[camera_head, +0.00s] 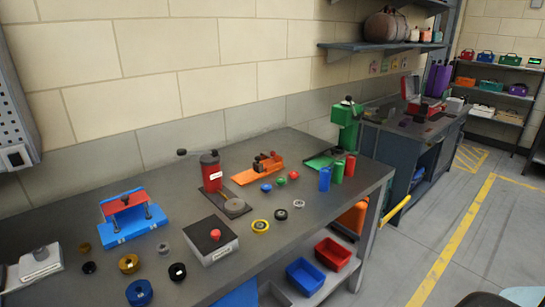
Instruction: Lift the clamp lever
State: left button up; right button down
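No part is clearly recognisable as the clamp lever. A blue fixture (125,232) with a red crossbar (124,201) stands at the left. Neither of my grippers is in view.
The grey workbench (330,207) carries a box with a red knob (215,235), several rings and small coloured knobs, and blue and green cylinders at right. Red (332,254) and blue (305,275) bins sit below its front edge. Open floor lies right.

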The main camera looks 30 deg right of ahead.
aim_at(272, 153)
jog(key=i+l, duration=0.1)
jog(key=l, duration=0.4)
jog(key=i+l+u, duration=0.1)
jog(key=l, duration=0.35)
jog(key=i+l, duration=0.1)
jog(key=l, duration=0.4)
jog(key=u, duration=0.05)
